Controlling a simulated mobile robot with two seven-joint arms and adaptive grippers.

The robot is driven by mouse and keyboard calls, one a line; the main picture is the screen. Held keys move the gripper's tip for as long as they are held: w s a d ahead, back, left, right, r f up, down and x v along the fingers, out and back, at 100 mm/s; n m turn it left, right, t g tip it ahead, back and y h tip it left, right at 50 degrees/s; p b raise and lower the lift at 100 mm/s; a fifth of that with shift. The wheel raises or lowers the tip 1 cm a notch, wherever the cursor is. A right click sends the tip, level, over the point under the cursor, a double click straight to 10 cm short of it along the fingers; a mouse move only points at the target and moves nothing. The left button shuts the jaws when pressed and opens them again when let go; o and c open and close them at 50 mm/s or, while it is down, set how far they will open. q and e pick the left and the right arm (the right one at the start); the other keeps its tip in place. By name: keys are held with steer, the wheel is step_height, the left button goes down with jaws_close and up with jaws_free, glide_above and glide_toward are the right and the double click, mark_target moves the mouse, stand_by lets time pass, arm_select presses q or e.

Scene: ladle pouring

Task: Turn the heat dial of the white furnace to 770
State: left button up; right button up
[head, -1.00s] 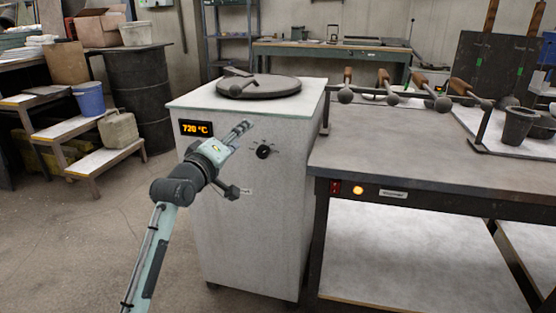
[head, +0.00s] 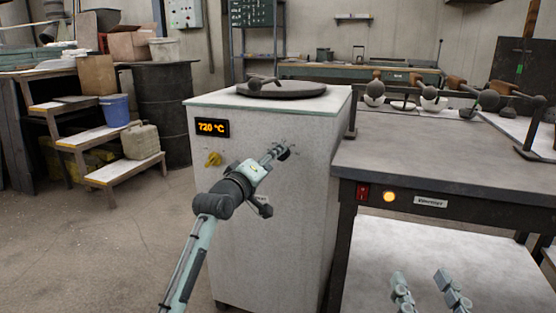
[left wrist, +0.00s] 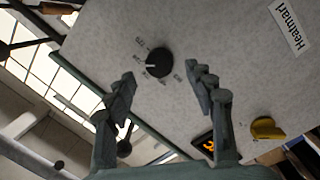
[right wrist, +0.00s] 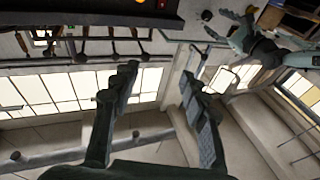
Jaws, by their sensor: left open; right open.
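The white furnace (head: 262,215) stands in the middle of the head view, and its orange display (head: 212,127) reads 720 °C. The black heat dial (head: 283,153) is on its front face, partly covered by my left gripper (head: 272,152). My right gripper (head: 426,285) is open and empty, low in front of the workbench.
A yellow knob (head: 213,159) sits below the display. A grey workbench (head: 430,155) with a red switch and a lit orange lamp stands to the furnace's right. A round dark lid (head: 281,90) lies on top of the furnace.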

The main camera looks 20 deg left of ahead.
arm_select(q)
steer(key=w, duration=0.3)
steer(key=shift+w+d, duration=0.15)
steer(key=shift+d, duration=0.1)
arm_select(e)
steer(key=shift+s+a+r+t+y, duration=0.15)
steer(key=shift+s+r+t+y, duration=0.1)
steer(key=shift+r, duration=0.25)
steer(key=shift+s+a+r+t+y, duration=0.15)
steer(key=shift+r+t, duration=0.1)
steer(key=shift+r, duration=0.25)
arm_select(q)
steer(key=shift+c, duration=0.3)
